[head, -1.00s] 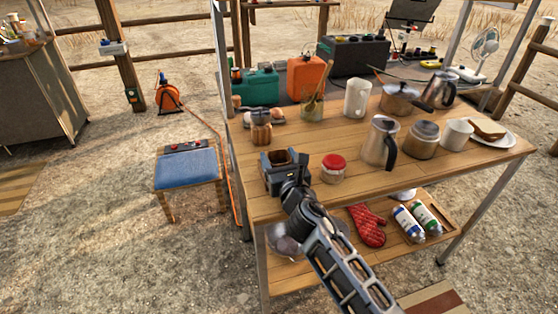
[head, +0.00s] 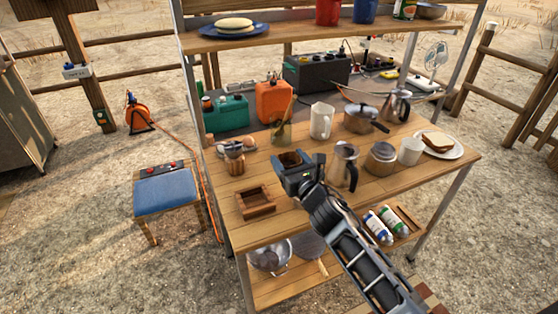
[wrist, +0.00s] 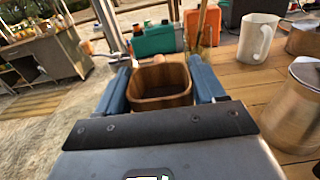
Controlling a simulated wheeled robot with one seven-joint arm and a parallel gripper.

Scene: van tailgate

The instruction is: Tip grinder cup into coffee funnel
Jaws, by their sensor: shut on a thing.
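My gripper (head: 292,162) is shut on a square wooden cup (wrist: 160,82), which sits upright between the two blue fingers in the wrist view. In the head view the cup (head: 289,158) is above the table, right of an open wooden box (head: 256,201). A tall metal pot with a black handle (head: 344,165) stands just right of my gripper. A squat metal pot (head: 381,158) stands beyond it. I cannot clearly pick out the coffee funnel; the squat pot's inside is too small to read. The cup's contents are not clear.
A wooden table (head: 240,225) carries a small wooden holder (head: 234,160), a white pitcher (head: 321,120), a lidded pan (head: 360,119), a kettle (head: 397,105), a white mug (head: 410,150) and a plate (head: 455,149) with bread. A raised shelf (head: 290,35) crosses the back.

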